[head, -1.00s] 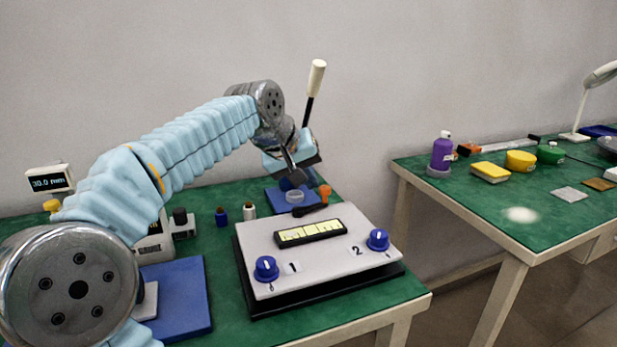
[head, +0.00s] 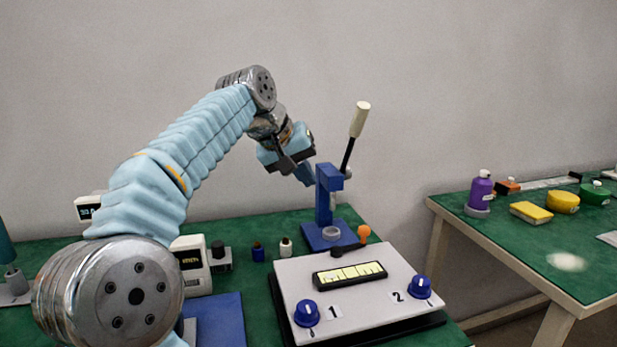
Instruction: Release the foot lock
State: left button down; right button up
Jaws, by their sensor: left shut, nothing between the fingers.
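A blue lever press (head: 323,195) stands upright at the back of the green table, with a black lever and cream handle (head: 359,120) tilted up to the right. A short dark lever with an orange knob (head: 364,232) sits low at the front of the press foot (head: 322,241). It may be the foot lock, but I cannot tell for sure. My left gripper (head: 290,171) is shut and empty, in the air to the upper left of the press, apart from the orange knob. My right gripper is out of view.
A white panel box (head: 350,303) with blue knobs marked 1 and 2 stands in front of the press. Small bottles (head: 286,247) and a white meter (head: 191,262) are to its left. A second green table (head: 520,245) at the right holds several items.

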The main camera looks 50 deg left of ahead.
aim_at(364, 230)
jog(key=i+l, duration=0.1)
jog(key=l, duration=0.3)
jog(key=i+l, duration=0.1)
jog(key=l, duration=0.7)
jog(key=i, duration=0.05)
